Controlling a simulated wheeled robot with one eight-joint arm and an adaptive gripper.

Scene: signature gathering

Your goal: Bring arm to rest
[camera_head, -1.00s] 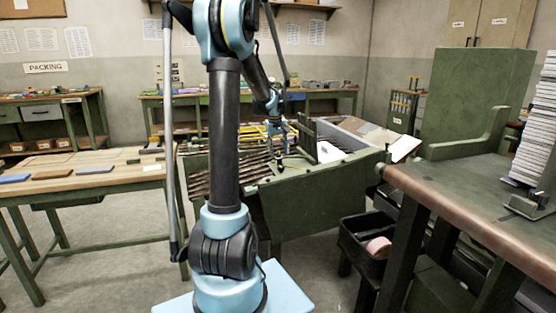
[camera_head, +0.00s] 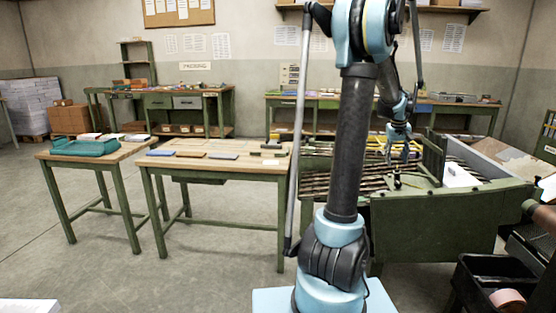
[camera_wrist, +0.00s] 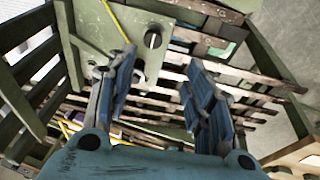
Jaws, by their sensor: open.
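My arm stands upright in the middle right of the head view and reaches away from the camera. My gripper (camera_head: 404,156) hangs at its end over the green slatted machine table (camera_head: 450,225). In the wrist view my gripper (camera_wrist: 160,78) shows two blue-padded fingers spread wide apart, with nothing between them. Below the fingers is a green metal plate (camera_wrist: 125,40) with a round dark knob (camera_wrist: 153,39) and rows of worn slats (camera_wrist: 200,48). The gap between the fingertips and the slats is hard to judge.
A wooden-topped table (camera_head: 225,165) with flat coloured pieces stands left of the arm. A smaller table with a teal tray (camera_head: 85,147) is farther left. A black bin (camera_head: 490,285) is at the lower right. Open floor (camera_head: 95,270) lies at the left front.

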